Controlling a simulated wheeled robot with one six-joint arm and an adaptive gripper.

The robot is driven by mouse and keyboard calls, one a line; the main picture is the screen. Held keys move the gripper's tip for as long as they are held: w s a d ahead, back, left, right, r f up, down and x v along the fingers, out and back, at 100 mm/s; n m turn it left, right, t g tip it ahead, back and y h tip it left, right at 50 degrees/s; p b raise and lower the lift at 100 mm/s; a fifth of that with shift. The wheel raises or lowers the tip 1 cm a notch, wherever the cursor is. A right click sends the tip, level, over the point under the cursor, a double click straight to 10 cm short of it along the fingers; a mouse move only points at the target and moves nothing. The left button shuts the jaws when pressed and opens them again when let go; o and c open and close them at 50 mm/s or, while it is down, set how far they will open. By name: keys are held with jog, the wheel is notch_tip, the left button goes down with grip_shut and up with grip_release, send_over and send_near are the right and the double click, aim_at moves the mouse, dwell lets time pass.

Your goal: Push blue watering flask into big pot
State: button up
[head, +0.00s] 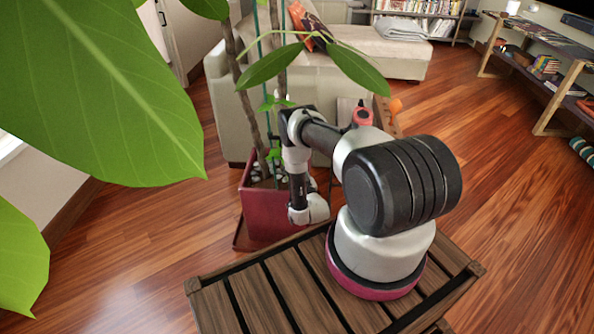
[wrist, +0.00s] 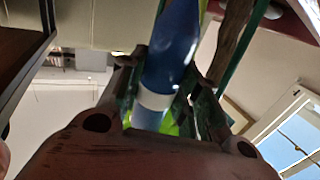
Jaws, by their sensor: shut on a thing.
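The blue watering flask (wrist: 172,45), with a pale blue-white band lower down, shows in the wrist view between the fingers of my gripper (wrist: 165,85), which is shut on it. I cannot make out the flask in the head view. The big pot (head: 262,208) is dark red and square, and stands on the floor beyond the slatted table with a tall plant growing in it. My arm reaches over toward the pot's right side and hides part of it. The gripper's fingers are not clear in the head view, so its gap to the pot cannot be told.
Plant stems (head: 241,85) and green leaves (head: 95,90) rise around the pot and block much of the left. A slatted wooden table (head: 262,296) is under my base. A cream sofa (head: 235,115) stands behind the pot. The floor (head: 500,170) at the right is clear.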

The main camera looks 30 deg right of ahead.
jog(key=shift+f, duration=1.85)
jog(key=o, duration=1.5)
jog(key=s+a+r, duration=0.1)
jog(key=s+r, duration=0.1)
jog(key=s, duration=0.5)
jog(key=shift+a, duration=0.15)
